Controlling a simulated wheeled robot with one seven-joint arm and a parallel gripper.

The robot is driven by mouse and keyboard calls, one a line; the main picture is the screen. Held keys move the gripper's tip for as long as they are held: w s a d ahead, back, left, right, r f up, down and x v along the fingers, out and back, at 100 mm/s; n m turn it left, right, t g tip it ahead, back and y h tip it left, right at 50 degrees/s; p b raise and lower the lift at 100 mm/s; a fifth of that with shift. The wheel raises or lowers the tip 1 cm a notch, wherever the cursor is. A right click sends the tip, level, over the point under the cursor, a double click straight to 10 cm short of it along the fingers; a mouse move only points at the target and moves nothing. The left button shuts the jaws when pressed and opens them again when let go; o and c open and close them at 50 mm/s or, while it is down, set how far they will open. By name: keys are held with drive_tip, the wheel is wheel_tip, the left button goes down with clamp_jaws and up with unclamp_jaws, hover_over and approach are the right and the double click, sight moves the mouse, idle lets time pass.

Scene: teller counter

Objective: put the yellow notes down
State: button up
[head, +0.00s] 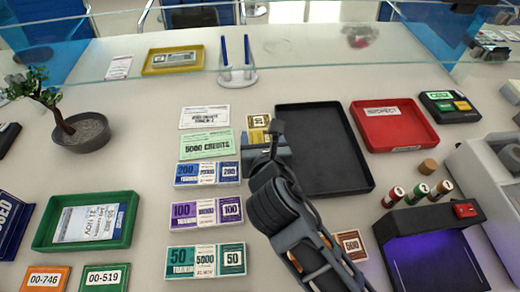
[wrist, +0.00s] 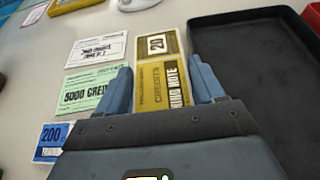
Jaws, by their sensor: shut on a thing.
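The yellow notes (wrist: 163,75), a bundle marked 20, sit between the two blue-grey fingers of my gripper (wrist: 163,88) in the wrist view. My gripper is shut on them. In the head view the notes (head: 258,121) show just beyond my gripper (head: 262,142), which hides their near part. They are between the green 5000 credits slip (head: 206,145) and the black tray (head: 322,180). I cannot tell whether they touch the counter.
Blue 200 (head: 207,173), purple 100 (head: 206,212) and teal 50 (head: 205,260) bundles line up left of my arm. A white slip (head: 204,117) lies behind the green one. A red tray (head: 394,138) stands right of the empty black tray.

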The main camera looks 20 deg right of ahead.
drive_tip(key=shift+w+a+f, duration=0.2)
drive_tip(key=shift+w+f, duration=0.05)
drive_tip(key=shift+f, duration=0.1)
drive_tip(key=shift+f+b, duration=0.35)
drive_tip(key=shift+f, duration=1.45)
drive_tip(key=shift+f, duration=0.15)
drive_tip(key=o, duration=0.9)
